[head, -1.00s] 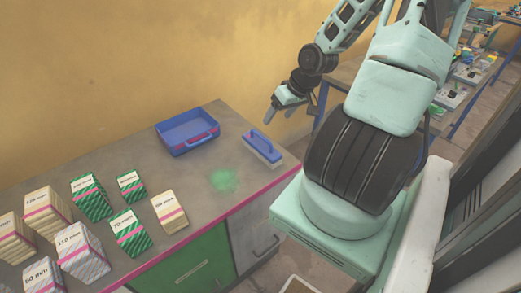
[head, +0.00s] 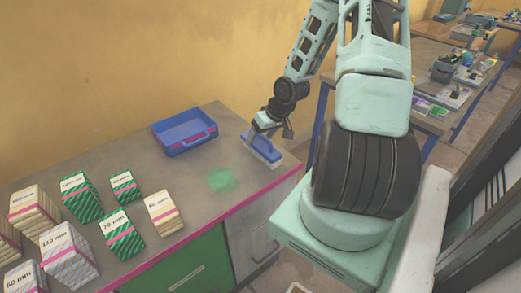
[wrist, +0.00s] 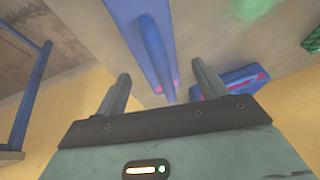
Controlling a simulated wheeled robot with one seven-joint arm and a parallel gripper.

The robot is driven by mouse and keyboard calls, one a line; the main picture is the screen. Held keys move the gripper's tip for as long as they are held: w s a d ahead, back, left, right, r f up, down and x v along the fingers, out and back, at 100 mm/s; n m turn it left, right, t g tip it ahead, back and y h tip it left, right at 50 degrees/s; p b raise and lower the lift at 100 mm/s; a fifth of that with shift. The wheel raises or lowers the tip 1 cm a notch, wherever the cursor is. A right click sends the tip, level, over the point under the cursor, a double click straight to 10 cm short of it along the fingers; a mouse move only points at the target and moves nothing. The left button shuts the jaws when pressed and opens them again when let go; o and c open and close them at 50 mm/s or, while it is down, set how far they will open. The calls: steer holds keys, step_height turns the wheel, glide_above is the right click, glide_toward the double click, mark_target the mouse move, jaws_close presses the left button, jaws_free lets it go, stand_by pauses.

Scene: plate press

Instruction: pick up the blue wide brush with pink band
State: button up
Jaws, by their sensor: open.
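The blue wide brush (head: 262,150) lies near the right end of the grey worktop, with its blue handle up and pale bristles below. In the wrist view the brush (wrist: 140,30) shows a long blue handle and pink spots at the handle's end. My gripper (head: 257,133) is just above and behind the brush in the head view. In the wrist view my gripper (wrist: 162,82) is open and empty, its two fingers on either side of the line of the handle. I cannot tell whether a finger touches the brush.
A blue tray (head: 185,133) with a pink mark stands left of the brush. Green powder (head: 222,180) lies in front. Several labelled stacks (head: 115,232) fill the left part of the worktop (head: 190,205). A yellow wall (head: 120,60) rises behind.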

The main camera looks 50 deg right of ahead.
steer(key=shift+x, duration=0.9)
steer(key=shift+c, duration=0.3)
steer(key=c, duration=1.1)
steer(key=shift+o, duration=0.2)
step_height(320, 180, up, 10)
steer(key=p, duration=0.2)
steer(key=shift+r+p, duration=0.1)
steer(key=shift+p, duration=0.25)
